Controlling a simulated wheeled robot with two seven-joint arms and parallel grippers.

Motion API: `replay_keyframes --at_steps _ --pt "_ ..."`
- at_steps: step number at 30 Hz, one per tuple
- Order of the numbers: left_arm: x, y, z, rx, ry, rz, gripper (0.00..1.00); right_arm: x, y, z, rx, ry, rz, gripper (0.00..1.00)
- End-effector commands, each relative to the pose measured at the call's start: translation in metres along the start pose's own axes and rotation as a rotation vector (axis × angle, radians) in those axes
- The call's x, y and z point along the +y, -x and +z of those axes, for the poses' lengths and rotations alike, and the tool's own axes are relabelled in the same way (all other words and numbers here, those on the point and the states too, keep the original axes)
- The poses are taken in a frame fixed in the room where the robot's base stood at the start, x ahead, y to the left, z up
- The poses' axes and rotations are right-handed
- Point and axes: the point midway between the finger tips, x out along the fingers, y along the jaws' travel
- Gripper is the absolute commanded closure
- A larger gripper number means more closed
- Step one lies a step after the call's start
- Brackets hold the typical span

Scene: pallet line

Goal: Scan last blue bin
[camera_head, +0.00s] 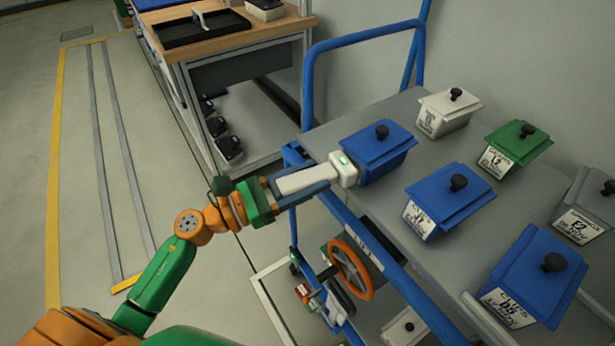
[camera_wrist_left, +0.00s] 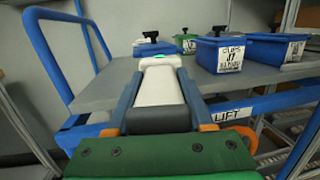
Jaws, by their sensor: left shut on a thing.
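My left gripper (camera_head: 318,180) is shut on a white scanner (camera_head: 300,181), which shows a small green light on its head. The scanner's head is right at the label side of the far-left blue bin (camera_head: 377,154), hiding its label; I cannot tell whether they touch. The scanner also fills the middle of the left wrist view (camera_wrist_left: 160,86), with that blue bin (camera_wrist_left: 152,48) behind it. A second blue bin (camera_head: 450,192) stands in the middle of the cart top and a third blue bin (camera_head: 535,272) at the front right. My right gripper is out of view.
A white bin (camera_head: 450,112), a green bin (camera_head: 516,146) and a grey bin (camera_head: 592,203) also stand on the grey cart top (camera_head: 390,208). The cart has a blue rail frame (camera_head: 308,85) and an orange wheel (camera_head: 350,268). A workbench (camera_head: 215,42) stands behind; floor is clear at left.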

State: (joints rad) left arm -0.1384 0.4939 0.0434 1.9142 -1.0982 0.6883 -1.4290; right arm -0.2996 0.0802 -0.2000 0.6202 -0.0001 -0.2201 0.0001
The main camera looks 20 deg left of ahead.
Motion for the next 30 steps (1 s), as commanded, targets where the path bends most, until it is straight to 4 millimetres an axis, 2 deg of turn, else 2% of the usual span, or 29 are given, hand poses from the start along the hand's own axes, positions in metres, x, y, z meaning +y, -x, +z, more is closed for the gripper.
replay_keyframes --at_steps 9,24,30 --pt "0.0 0.003 0.0 -0.001 0.0 0.001 1.0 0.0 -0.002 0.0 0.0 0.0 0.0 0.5" --pt "0.0 0.071 0.006 0.0 0.001 0.001 1.0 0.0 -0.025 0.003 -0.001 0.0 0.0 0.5" --pt "0.0 0.08 0.01 -0.001 0.0 -0.002 1.0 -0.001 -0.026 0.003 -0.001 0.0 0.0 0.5"
